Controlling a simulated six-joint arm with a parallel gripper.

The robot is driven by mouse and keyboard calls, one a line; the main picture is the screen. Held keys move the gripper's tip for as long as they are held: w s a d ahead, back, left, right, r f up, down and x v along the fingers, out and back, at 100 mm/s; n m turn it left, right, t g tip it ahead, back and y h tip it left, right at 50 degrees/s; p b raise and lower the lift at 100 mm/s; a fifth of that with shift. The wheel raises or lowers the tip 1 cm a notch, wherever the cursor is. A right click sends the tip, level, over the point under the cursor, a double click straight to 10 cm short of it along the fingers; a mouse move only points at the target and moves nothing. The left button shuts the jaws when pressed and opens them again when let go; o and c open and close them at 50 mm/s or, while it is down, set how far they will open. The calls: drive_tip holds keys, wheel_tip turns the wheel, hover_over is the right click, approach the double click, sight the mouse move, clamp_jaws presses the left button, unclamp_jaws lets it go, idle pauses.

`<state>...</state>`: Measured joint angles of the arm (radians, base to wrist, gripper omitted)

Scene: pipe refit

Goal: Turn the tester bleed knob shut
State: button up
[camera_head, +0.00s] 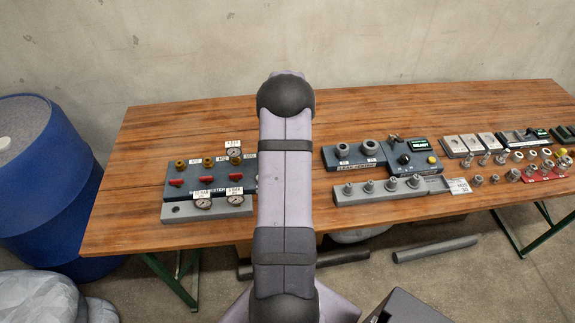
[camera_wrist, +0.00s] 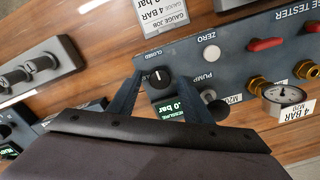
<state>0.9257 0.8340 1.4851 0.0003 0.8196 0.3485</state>
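The black bleed knob (camera_wrist: 161,79) with a short white mark is on the grey-blue gauge tester panel, below the printed word CLOSED in the wrist view. Its mark points roughly up in that picture; I cannot tell exactly how far it is turned. My gripper (camera_wrist: 160,76) has its two dark fingers apart, one on each side of the knob, with a small gap seeming to show on each side. The tester panel (camera_head: 170,192) shows at the left in the head view, but my arm hides the knob and gripper there.
By the knob are a white zero button (camera_wrist: 211,52), a black pump knob (camera_wrist: 219,110) and a pressure display (camera_wrist: 170,108). Red valve levers (camera_wrist: 265,44) and a gauge (camera_wrist: 285,94) lie right. The leak tester (camera_head: 355,157) stands right of my arm on the table.

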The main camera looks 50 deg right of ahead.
drive_tip(key=shift+r+b, duration=1)
drive_tip(key=shift+r, duration=2.65)
